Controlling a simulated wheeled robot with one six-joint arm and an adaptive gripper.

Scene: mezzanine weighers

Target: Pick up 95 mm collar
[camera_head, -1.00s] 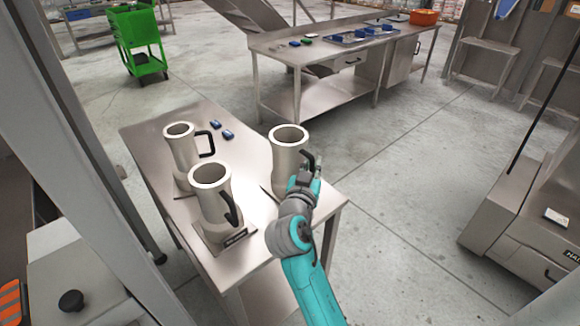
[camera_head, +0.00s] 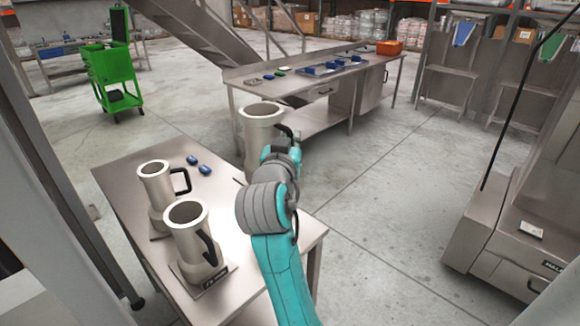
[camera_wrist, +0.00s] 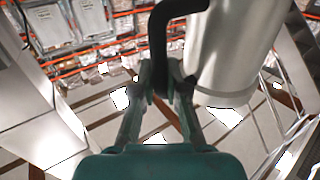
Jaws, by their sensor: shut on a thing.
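A steel collar (camera_head: 258,135) with a black side handle hangs from my gripper (camera_head: 283,152), above the back right of the steel table. In the wrist view the fingers of my gripper (camera_wrist: 163,85) are closed on the lower end of the black handle (camera_wrist: 160,45), with the collar's steel body (camera_wrist: 230,50) to the right. Two similar collars stand upright on the table, a slimmer one (camera_head: 156,190) at the back left and another (camera_head: 190,240) in front. Their size labels are too small to read.
The steel table (camera_head: 130,175) also bears two small blue items (camera_head: 198,164) near its back edge. A long bench (camera_head: 245,85) with trays and an orange box (camera_head: 388,47) stands behind. A steel machine (camera_head: 500,245) is at the right. Open floor lies between.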

